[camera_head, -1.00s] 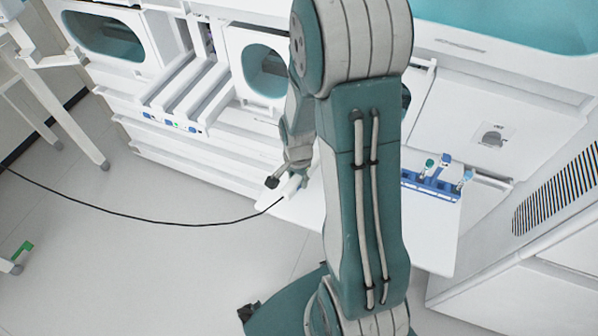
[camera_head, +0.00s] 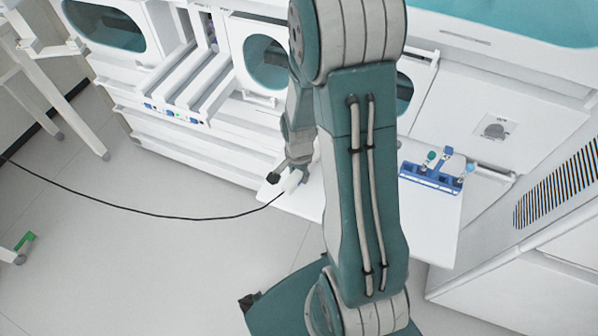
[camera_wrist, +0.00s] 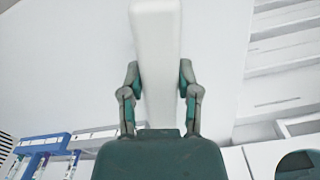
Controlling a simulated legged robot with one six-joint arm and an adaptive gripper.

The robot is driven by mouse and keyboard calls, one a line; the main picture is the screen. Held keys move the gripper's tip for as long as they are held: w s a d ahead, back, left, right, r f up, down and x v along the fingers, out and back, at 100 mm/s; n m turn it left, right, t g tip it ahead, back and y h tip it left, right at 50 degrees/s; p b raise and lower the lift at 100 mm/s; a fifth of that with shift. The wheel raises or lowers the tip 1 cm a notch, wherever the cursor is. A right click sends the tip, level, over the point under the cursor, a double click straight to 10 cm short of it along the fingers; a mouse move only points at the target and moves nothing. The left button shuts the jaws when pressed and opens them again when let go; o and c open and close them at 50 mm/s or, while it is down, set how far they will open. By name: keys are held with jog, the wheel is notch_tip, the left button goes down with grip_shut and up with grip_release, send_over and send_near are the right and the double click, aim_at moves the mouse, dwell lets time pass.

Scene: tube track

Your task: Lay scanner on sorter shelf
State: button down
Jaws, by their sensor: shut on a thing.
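The scanner is a white, elongated body (camera_wrist: 157,60) with a black cable. In the wrist view it stands out lengthwise between both fingers of my gripper (camera_wrist: 158,80), which is shut on it. In the head view my gripper (camera_head: 293,172) holds the scanner (camera_head: 292,183) over the left end of the white sorter shelf (camera_head: 425,235). The shelf fills the background left of the scanner in the wrist view (camera_wrist: 70,60). I cannot tell whether the scanner touches the shelf. My arm hides the middle of the shelf in the head view.
A blue rack (camera_head: 430,178) with several small items stands on the right part of the shelf; it also shows in the wrist view (camera_wrist: 45,150). The black cable (camera_head: 150,215) trails left across the floor area. White cabinet bays (camera_head: 265,62) stand behind.

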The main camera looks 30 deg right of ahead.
jog(key=shift+d+f, duration=0.25)
jog(key=shift+f, duration=0.2)
dwell(0.3)
jog(key=shift+c, duration=1.3)
grip_release()
jog(key=shift+r, duration=0.1)
notch_tip(320, 180, up, 12)
jog(key=shift+f, duration=0.15)
jog(key=s+a+r+n+t, duration=0.2)
jog(key=s+a+r+n, duration=0.2)
jog(key=r, duration=0.5)
jog(key=s+a+r+n+t, duration=0.3)
jog(key=s+a+r+n, duration=0.2)
jog(key=s+r+n, duration=0.3)
notch_tip(320, 180, up, 2)
jog(key=shift+a+n+t, duration=0.25)
jog(key=shift+n+t, duration=0.05)
jog(key=shift+n, duration=0.4)
